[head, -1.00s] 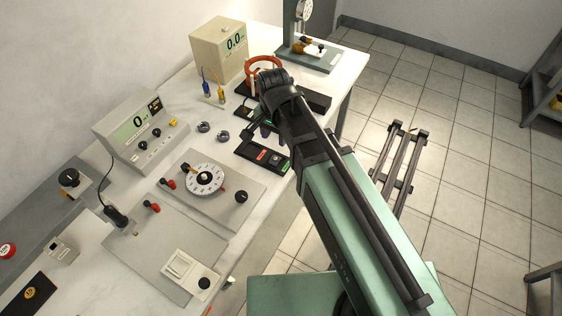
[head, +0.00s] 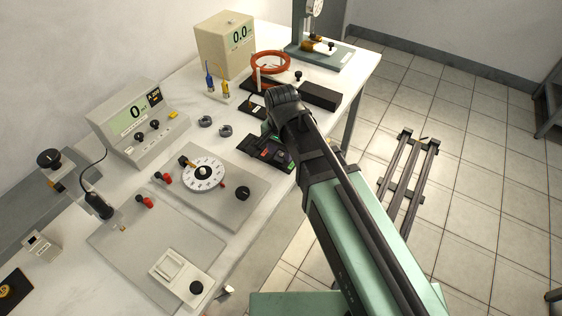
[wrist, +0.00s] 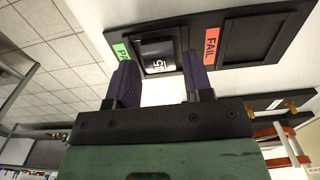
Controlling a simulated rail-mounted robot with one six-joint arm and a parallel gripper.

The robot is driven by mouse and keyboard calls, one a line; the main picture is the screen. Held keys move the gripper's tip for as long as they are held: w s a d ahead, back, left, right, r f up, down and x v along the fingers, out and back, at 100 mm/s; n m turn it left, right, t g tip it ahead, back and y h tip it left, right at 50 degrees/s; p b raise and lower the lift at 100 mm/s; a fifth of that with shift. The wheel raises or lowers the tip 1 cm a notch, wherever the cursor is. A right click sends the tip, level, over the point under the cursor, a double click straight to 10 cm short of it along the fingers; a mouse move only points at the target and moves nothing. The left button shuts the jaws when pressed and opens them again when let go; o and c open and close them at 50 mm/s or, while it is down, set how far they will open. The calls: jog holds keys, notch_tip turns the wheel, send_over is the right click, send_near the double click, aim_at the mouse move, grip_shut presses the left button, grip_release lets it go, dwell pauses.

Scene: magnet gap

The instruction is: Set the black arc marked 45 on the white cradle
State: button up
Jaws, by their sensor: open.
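My gripper (wrist: 160,82) is open, its two dark fingers apart. Between and beyond the fingertips, in the wrist view, the black arc (wrist: 160,50) lies in the recess beside the green label of a black tray (wrist: 235,22). Its light mark looks like 45, seen turned. No finger visibly touches it.
The tray's red FAIL label (wrist: 211,45) sits beside the arc's recess. A dial plate (head: 204,172), two small grey arcs (head: 205,121) and a meter box (head: 140,120) stand left of my arm. A red ring (head: 271,62) stands behind. Floor lies beyond the table's right edge.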

aim_at(281, 154)
jog(key=c, duration=0.7)
notch_tip(281, 154, up, 5)
jog(key=p, duration=0.5)
jog(key=shift+r, duration=0.15)
